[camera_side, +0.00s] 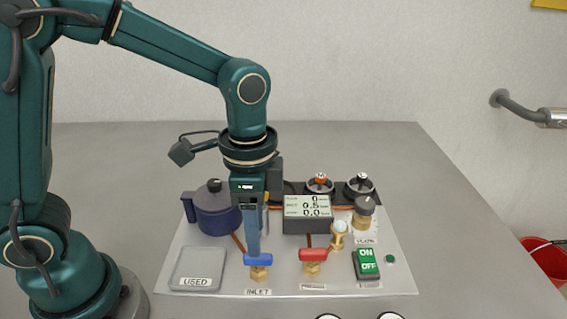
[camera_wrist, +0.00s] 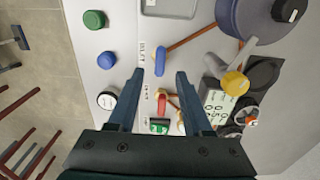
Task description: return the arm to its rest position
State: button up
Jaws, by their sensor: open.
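My gripper (camera_side: 253,252) points straight down over the front of the panel, with its blue fingers at the blue inlet valve handle (camera_side: 258,260). In the wrist view the two fingers of my gripper (camera_wrist: 160,75) are spread apart with nothing held between them. The blue inlet handle (camera_wrist: 157,62) shows between and just past the fingertips, lying lengthwise. Whether the fingertips touch it cannot be told. My arm is stretched out to the right from its base at the left.
On the panel (camera_side: 225,285) stand a red valve handle (camera_side: 313,254), a display (camera_side: 307,213), a green ON/OFF switch (camera_side: 367,264), a dark blue pot (camera_side: 213,212) and a USED tray (camera_side: 197,287). Two black knobbed units stand behind. The table's right side is bare.

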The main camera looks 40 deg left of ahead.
jog(key=shift+r, duration=0.2)
jog(key=shift+w+a+r, duration=0.1)
jog(key=shift+a+r, duration=0.05)
jog(key=shift+r, duration=0.1)
jog(key=s+a+r+n+t, duration=0.5)
jog(key=s+a+n, duration=0.1)
jog(key=s+n, duration=0.2)
jog(key=shift+r+n+t, duration=0.3)
jog(key=shift+r+n, duration=0.05)
jog(key=shift+n, duration=0.25)
jog(key=shift+a, duration=0.1)
dwell(0.5)
